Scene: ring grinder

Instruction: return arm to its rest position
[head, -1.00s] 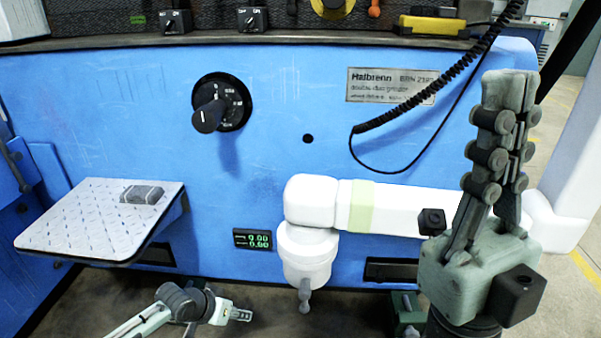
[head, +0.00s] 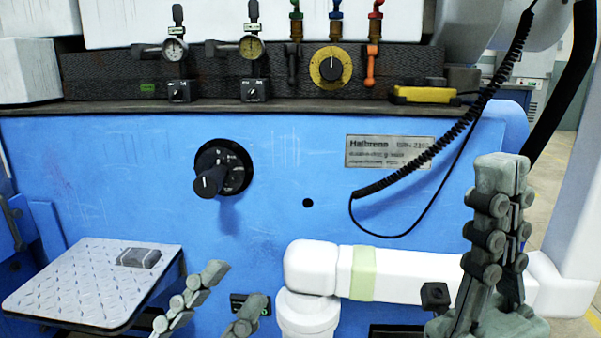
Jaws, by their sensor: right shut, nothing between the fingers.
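My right gripper (head: 503,165) stands upright at the right in the head view, fingers pointing up and pressed together with nothing between them. It is in front of the right part of a white horizontal arm. My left gripper (head: 225,285) is low, left of the middle, with its two fingers standing apart and nothing seen between them. Its base is cut off by the bottom edge. The white arm (head: 400,275) with a pale green band runs across the blue machine front. Its downturned end (head: 308,310) is cut off below.
A blue grinder front (head: 330,190) carries a black rotary knob (head: 210,180) and a nameplate (head: 385,151). A patterned tray (head: 70,290) with a small grey block (head: 139,257) juts out at the left. A coiled black cable (head: 470,110) hangs at the right. A small display (head: 236,303) is partly hidden.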

